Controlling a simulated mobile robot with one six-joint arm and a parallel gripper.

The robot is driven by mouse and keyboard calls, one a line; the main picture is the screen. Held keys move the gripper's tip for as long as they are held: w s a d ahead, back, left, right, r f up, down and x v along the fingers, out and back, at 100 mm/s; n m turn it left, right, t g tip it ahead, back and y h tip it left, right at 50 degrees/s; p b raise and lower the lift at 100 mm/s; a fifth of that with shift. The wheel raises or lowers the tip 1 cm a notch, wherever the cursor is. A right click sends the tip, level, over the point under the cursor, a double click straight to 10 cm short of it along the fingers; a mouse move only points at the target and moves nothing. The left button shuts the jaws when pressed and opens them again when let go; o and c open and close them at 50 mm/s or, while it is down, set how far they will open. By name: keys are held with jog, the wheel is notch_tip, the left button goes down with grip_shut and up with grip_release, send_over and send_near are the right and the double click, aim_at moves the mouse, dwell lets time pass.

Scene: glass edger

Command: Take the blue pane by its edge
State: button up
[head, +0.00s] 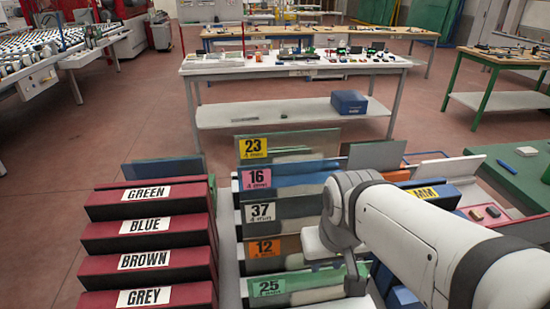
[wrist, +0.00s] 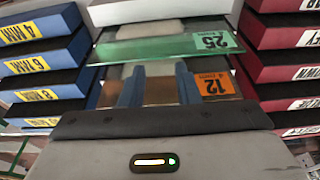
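The blue pane (head: 310,167) stands on edge in the middle rack in the head view, with a pink label "16" at its left. It is behind the grey pane "37" (head: 290,208) and in front of the pane "23" (head: 310,140). I cannot make it out in the wrist view. My gripper (wrist: 158,76) shows two blue fingers spread apart with nothing held between them. They appear over the brown pane "12" (wrist: 212,87), near the green pane "25" (wrist: 150,48).
Red holders (head: 150,228) marked GREEN, BLUE, BROWN and GREY stand left of the rack. Blue holders with yellow thickness labels (wrist: 35,58) stand on its other side. A white table (head: 230,68) with small items is behind, across open floor. A green table (head: 520,168) is at right.

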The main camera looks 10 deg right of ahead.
jog(key=shift+a, duration=0.15)
notch_tip(320, 180, up, 7)
jog(key=m+g+p, duration=0.3)
jog(key=m+p, duration=0.6)
jog(key=m, duration=0.9)
send_over(294, 171)
jog(key=shift+w+f+p, duration=0.1)
jog(key=shift+f+p, duration=0.8)
jog(key=shift+f, duration=2.55)
grip_shut()
jog(key=shift+r, duration=0.1)
